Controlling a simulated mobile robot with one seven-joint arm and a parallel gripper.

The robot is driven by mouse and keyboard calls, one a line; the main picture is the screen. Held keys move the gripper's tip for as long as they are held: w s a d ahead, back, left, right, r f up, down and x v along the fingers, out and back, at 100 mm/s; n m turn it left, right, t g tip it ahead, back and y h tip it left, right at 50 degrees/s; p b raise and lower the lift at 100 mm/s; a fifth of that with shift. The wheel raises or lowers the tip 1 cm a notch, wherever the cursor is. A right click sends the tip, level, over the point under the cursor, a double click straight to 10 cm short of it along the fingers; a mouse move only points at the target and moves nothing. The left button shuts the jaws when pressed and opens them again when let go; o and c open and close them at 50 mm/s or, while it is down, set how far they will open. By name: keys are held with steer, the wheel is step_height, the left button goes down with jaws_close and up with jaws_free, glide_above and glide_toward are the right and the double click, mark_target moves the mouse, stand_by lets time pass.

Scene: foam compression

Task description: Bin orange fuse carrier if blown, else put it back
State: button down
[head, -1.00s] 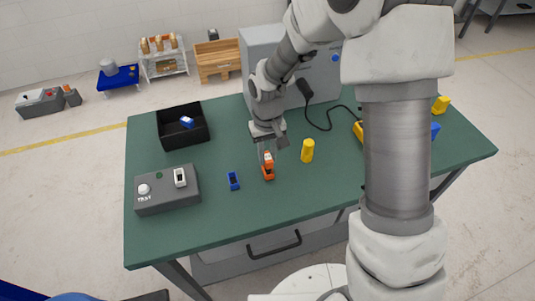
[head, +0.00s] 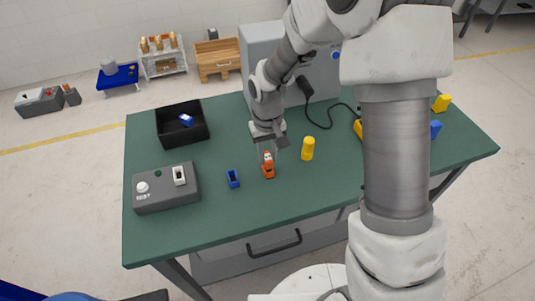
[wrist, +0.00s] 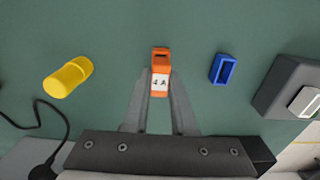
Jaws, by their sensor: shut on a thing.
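The orange fuse carrier (wrist: 160,74) with a white label is between my gripper's fingertips in the wrist view. My gripper (head: 267,157) points down and is shut on it. In the head view an orange body (head: 268,172) stands on the table directly below the fingers. I cannot tell whether the carrier is seated in a separate orange holder or stands apart from it. The label's marking is too small to read surely. The grey test box (head: 168,188) at the left has a white slot (head: 179,176), a white button and a small dark green lamp. The black bin (head: 183,138) stands behind it.
A blue holder (head: 233,178) with a dark opening stands left of the carrier. A blue piece (head: 187,120) lies in the bin. A grey cabinet and black cable are behind. The green table front is clear.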

mark_target(267, 157)
steer(key=shift+f+b, duration=0.7)
steer(key=shift+f, duration=0.2)
steer(key=c, duration=0.6)
jaws_free()
steer(key=shift+c, duration=0.2)
steer(key=shift+r, duration=0.2)
steer(key=shift+r+p, duration=2.15)
steer(key=shift+r, duration=0.7)
